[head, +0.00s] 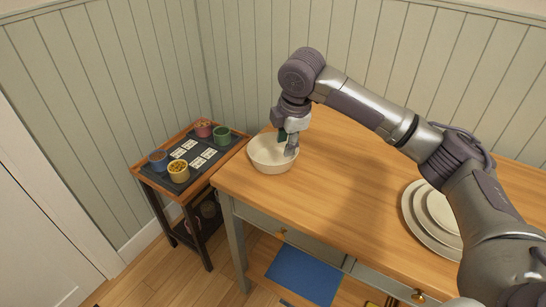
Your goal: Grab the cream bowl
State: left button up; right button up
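The cream bowl (268,163) stands upright near the left corner of the wooden table. My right gripper (288,144) comes down from above at the bowl's back right rim. One finger reaches over the bowl's inside on the right. The other finger is partly hidden, and I cannot tell whether the fingers press on the rim or stand apart from it. My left gripper is not in view.
White plates (425,216) are stacked on the right of the wooden table (320,205), partly behind my arm. A small side table (207,174) on the left holds several colored cups and cards. A blue mat (303,276) lies below. The table's middle is clear.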

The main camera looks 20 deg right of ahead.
aim_at(281, 164)
jog(key=x, duration=0.6)
jog(key=shift+w+f, duration=0.15)
jog(key=shift+f, duration=0.2)
jog(key=shift+w+d+p+x, duration=0.1)
jog(key=shift+d+p+x, duration=0.1)
jog(key=shift+x, duration=1.15)
jog(key=shift+w+d+p+x, duration=0.1)
jog(key=shift+p+x, duration=0.05)
jog(key=shift+x, duration=1.25)
jog(key=shift+r, duration=0.1)
grip_shut()
